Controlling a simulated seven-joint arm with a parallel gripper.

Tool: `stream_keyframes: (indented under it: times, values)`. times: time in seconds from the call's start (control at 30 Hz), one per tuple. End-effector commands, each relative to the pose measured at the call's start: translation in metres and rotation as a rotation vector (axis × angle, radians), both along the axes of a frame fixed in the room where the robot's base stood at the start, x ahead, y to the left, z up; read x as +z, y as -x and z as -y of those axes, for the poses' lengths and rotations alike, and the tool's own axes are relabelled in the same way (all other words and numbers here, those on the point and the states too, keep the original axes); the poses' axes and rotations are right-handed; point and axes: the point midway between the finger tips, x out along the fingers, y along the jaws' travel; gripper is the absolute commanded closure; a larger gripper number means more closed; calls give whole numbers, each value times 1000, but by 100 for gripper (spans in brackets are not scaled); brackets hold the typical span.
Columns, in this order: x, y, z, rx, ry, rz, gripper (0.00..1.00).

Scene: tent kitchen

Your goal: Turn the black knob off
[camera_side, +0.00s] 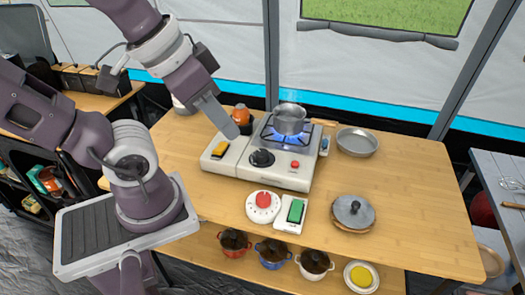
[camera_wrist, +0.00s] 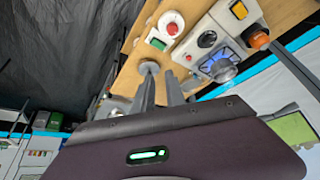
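The black knob (camera_side: 262,158) is round and sits on the front face of the white gas stove (camera_side: 290,180), between a yellow switch (camera_side: 220,149) and a red button (camera_side: 295,164). The black knob also shows in the wrist view (camera_wrist: 207,39). A blue flame burns under a metal pot (camera_side: 289,119) on the burner. My gripper (camera_side: 232,132) is above the stove's left part, up and left of the knob in the side view, and appears apart from it. In the wrist view the two fingers (camera_wrist: 160,76) stand apart with nothing between them.
A red-knobbed white dial (camera_side: 263,207) and a green switch (camera_side: 295,211) lie in front of the stove. A lidded pan (camera_side: 353,212) and an empty metal pan (camera_side: 357,142) are to the right. An orange-topped item (camera_side: 241,114) stands behind the gripper.

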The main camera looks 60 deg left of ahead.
Motion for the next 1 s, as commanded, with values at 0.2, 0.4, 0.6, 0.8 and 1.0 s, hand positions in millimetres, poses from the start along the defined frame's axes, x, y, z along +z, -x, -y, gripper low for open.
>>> stream_keyframes:
  times: [0.2,0.4,0.6,0.8,1.0]
  values:
    - [-21,-88,-45,462,141,-185,42]
    - [-108,-161,-129,1022,254,-352,42]
    - [-181,-175,-180,1336,291,-431,42]
    - [-213,-173,-186,1382,294,-443,42]
    - [-250,-171,-185,1379,294,-443,42]
